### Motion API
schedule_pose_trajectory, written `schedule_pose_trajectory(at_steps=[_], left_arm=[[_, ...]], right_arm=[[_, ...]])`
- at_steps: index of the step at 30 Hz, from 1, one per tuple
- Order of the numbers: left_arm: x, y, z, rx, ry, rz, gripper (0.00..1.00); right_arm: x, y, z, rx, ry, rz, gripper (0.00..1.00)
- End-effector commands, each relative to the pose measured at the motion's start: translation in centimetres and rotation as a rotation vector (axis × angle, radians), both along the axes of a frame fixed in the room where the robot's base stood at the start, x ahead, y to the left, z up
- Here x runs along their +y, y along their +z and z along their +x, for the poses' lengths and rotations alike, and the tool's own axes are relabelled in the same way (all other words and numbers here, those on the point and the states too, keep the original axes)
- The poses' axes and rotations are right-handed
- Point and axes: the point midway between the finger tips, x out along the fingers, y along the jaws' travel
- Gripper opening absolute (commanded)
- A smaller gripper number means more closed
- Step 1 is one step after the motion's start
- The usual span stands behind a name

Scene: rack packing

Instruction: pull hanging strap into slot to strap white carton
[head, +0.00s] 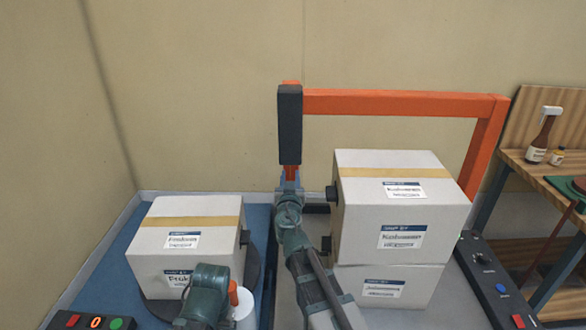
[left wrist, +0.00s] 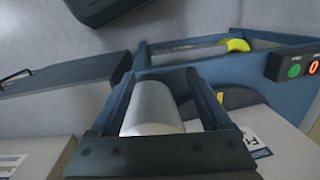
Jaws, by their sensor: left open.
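A white carton (head: 157,269) with a tan tape band sits on a dark round plate (head: 256,270) at the left. Two more white cartons (head: 350,225) are stacked right of centre. An orange frame (head: 400,103) stands behind them, with a long dark upright piece (head: 290,125) at its left post. My right gripper (head: 290,181) is just below that piece; its jaws are too small to read. My left arm is at the carton's front right; its gripper (left wrist: 163,72) is open in the left wrist view, with a pale cylinder (left wrist: 155,108) showing between its fingers. I cannot make out a loose strap or the slot.
A control panel (head: 493,283) with buttons runs along the right. A button box (head: 95,321) is at the front left.

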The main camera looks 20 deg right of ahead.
Motion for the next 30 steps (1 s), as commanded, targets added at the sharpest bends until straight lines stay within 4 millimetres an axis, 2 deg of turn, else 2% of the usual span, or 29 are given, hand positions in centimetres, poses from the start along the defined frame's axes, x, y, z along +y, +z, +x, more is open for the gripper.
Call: schedule_pose_trajectory(at_steps=[1,6,16,17,21,23,30], left_arm=[[0.0,0.0,0.0,0.000,0.000,0.000,0.81],[0.0,0.0,0.0,0.000,0.000,0.000,0.81],[0.0,0.0,0.0,0.000,0.000,0.000,0.81],[0.0,0.0,0.0,0.000,0.000,0.000,0.81],[0.0,0.0,0.0,0.000,0.000,0.000,0.81],[0.0,0.0,0.0,0.000,0.000,0.000,0.81],[0.0,0.0,0.0,0.000,0.000,0.000,0.81]], right_arm=[[-0.2,0.0,1.3,0.000,0.000,0.000,0.36],[-0.5,0.0,3.1,0.000,0.002,0.000,0.36],[-0.5,0.0,3.4,0.000,0.003,0.000,0.36],[-0.5,0.0,3.4,0.000,0.003,0.000,0.34],[-0.5,0.0,3.4,0.000,0.003,0.000,0.09],[-0.5,0.0,3.4,0.000,0.003,0.000,0.00],[-0.5,0.0,3.4,0.000,0.003,0.000,0.00]])
